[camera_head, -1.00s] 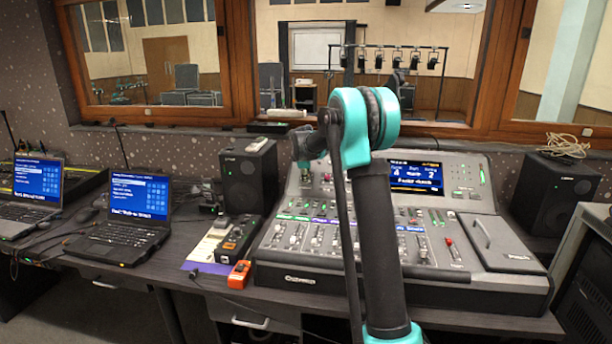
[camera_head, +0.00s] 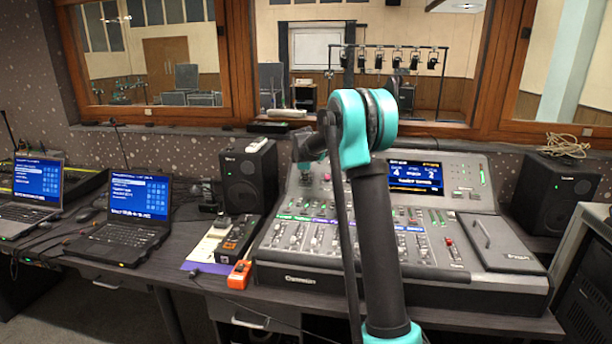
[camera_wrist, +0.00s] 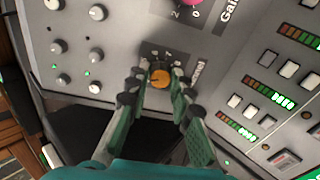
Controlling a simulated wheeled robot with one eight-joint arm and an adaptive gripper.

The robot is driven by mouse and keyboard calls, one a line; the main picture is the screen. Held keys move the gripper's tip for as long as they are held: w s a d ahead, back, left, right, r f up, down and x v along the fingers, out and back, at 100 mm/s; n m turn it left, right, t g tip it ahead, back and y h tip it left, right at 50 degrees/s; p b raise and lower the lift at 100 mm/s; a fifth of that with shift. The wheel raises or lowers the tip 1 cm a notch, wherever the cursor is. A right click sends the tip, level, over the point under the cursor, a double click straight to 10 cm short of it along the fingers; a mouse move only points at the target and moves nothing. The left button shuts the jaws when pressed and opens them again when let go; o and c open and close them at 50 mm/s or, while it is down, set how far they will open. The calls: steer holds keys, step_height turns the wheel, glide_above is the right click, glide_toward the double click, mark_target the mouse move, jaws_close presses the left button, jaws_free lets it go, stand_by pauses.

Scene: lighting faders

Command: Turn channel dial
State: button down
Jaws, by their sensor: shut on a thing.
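The channel dial is an orange knob (camera_wrist: 160,78) with numbers printed around it on the grey console panel, in the wrist view. My gripper (camera_wrist: 160,84) is shut around this knob, with one green finger on each side of it. The lighting console (camera_head: 300,274) fills the middle right of the head view. In that view my arm hides part of the console, and the dial and fingertips cannot be made out there.
A pink knob (camera_wrist: 184,10) marked "Gain" sits above the orange one. White buttons (camera_wrist: 290,69) and lit level bars (camera_wrist: 236,127) lie to the right. Small white knobs (camera_wrist: 97,13) are at the left. Black speakers (camera_head: 250,178) flank the console.

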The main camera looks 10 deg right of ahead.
steer(key=shift+m, duration=0.3)
steer(key=m, duration=0.3)
steer(key=shift+m, duration=0.3)
steer(key=m, duration=0.3)
steer(key=shift+s+m+t, duration=0.1)
steer(key=shift+m+t, duration=0.2)
steer(key=m, duration=0.4)
steer(key=shift+m+t, duration=0.4)
steer(key=shift+m, duration=1.5)
steer(key=shift+f, duration=0.1)
steer(key=c, duration=1.3)
jaws_free()
